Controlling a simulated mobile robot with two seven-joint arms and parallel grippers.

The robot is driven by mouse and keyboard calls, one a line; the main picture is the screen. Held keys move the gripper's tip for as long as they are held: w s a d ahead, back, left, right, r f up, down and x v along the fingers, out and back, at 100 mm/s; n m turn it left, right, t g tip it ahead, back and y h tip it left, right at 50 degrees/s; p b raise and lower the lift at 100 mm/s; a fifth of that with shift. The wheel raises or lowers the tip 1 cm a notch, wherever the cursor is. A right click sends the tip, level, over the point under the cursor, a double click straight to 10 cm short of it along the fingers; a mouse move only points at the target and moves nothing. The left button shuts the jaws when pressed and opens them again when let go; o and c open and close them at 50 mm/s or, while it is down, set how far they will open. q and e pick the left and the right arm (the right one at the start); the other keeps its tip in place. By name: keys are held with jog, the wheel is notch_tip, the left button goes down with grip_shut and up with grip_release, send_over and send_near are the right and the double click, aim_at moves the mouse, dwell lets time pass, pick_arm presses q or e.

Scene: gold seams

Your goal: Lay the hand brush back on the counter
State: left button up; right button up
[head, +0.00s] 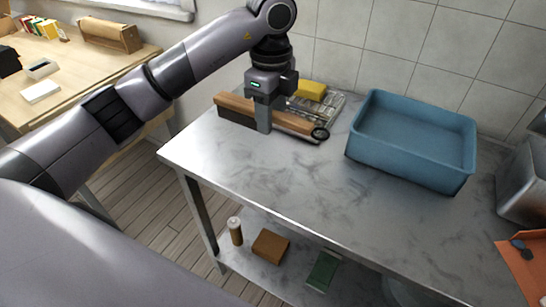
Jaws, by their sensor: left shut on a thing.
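The hand brush (233,104) has a long tan wooden back with dark bristles below and a dark ring at its right end. It is at the back left of the grey metal counter (290,175). My left gripper (264,122) points down and is shut on the brush's middle, covering part of it. The brush lies roughly level, low over the counter top; I cannot tell whether it touches. My right gripper is not in view.
A wire rack (331,106) with a yellow sponge (310,90) stands behind the brush. A blue basin (410,150) stands to its right. The counter's front middle is clear. A lower shelf holds a brown block (270,246). A wooden table (75,62) is at left.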

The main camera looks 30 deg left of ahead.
pick_arm(q)
notch_tip(320, 180, down, 11)
jog(key=shift+f, duration=0.1)
dwell(0.3)
jog(key=shift+f, duration=0.1)
jog(key=o, duration=1.1)
jog(key=shift+c, duration=0.2)
jog(key=shift+r, duration=0.25)
notch_tip(320, 180, up, 12)
jog(key=shift+f, duration=0.1)
